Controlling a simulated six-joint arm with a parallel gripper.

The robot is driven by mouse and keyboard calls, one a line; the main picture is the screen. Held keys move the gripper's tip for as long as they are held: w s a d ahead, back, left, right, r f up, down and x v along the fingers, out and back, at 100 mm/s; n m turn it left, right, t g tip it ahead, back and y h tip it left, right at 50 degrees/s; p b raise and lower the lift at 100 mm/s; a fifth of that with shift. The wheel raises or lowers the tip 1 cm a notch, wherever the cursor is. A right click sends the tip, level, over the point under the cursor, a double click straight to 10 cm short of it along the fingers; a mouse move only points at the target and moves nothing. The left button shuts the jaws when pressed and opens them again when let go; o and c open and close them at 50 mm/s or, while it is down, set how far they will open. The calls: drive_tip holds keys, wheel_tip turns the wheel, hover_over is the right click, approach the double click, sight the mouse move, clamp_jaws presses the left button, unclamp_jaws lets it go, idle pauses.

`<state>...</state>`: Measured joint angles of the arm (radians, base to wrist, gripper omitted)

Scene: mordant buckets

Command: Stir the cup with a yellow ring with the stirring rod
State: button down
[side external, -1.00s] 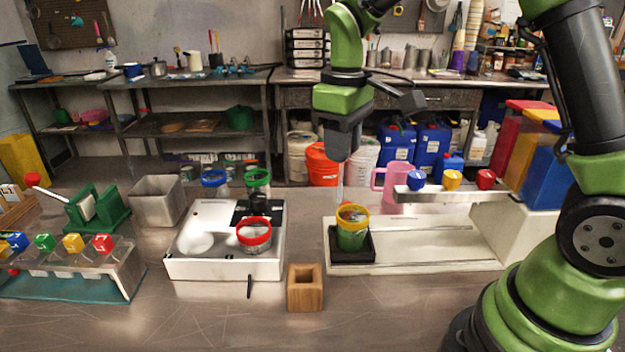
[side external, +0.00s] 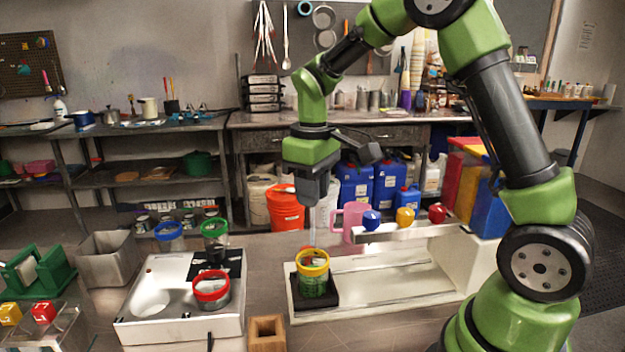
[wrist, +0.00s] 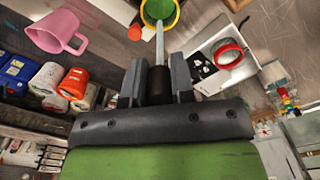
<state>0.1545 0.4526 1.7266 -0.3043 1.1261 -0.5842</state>
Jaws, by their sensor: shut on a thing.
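The cup with a yellow ring (side external: 313,284) stands upright on a black square pad (side external: 334,298), with green inside. My gripper (side external: 311,198) is above this cup, pointing down, shut on the stirring rod (side external: 311,236). In the wrist view, the rod's dark handle (wrist: 159,86) sits between the fingers (wrist: 159,78). Its clear shaft (wrist: 160,45) reaches into the mouth of the yellow-ringed cup (wrist: 172,20). The rod's lower tip is hidden, so I cannot tell its depth.
A red-ringed cup (side external: 211,300) stands on a white station (side external: 150,328) to the left, with blue-ringed (side external: 168,232) and green-ringed (side external: 214,230) cups behind. A bar with colored knobs (side external: 405,232) is to the right. A wooden block (side external: 267,334) is in front.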

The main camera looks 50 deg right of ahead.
sight(313, 246)
drive_tip(key=shift+f, duration=4.4)
